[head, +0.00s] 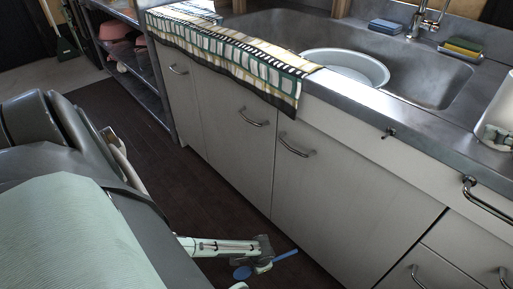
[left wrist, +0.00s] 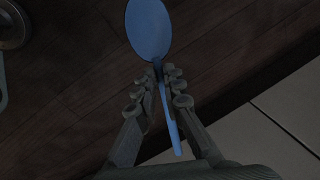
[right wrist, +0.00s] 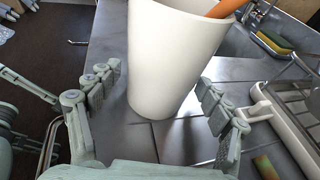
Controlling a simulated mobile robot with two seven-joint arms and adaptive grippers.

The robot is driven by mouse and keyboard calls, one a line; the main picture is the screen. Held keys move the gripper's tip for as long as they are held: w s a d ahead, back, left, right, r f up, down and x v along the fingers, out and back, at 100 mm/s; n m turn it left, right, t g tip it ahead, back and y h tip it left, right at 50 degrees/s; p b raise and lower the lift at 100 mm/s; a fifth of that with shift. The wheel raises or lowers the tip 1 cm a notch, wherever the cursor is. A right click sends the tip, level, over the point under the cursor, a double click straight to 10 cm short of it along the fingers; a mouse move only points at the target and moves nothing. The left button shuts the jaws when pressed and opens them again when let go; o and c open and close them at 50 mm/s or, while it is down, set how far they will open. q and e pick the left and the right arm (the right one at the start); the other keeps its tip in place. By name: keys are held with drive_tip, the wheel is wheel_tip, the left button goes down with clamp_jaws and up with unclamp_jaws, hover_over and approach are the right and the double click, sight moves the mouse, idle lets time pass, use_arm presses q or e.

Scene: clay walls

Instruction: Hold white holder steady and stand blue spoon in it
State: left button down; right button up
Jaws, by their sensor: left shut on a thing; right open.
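The blue spoon (left wrist: 149,28) is in my left gripper (left wrist: 157,78), with the fingers shut on its handle just below the bowl. In the head view, the spoon (head: 285,255) and left gripper (head: 262,259) are low in front of the cabinet doors, above the dark floor. The white holder (right wrist: 170,60) stands upright on the metal counter, with an orange-handled item (right wrist: 225,8) in it. My right gripper (right wrist: 160,80) is open, one finger on either side of the holder, with gaps visible.
The counter's front edge and cabinet handles (head: 294,148) lie between the spoon and the holder. The sink holds a large pale basin (head: 345,66). A patterned towel (head: 235,52) hangs over the counter edge. A dish rack (right wrist: 290,115) and sponge (right wrist: 274,43) are right of the holder.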

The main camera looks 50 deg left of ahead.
drive_tip(key=c, duration=0.8)
drive_tip(key=shift+c, duration=0.2)
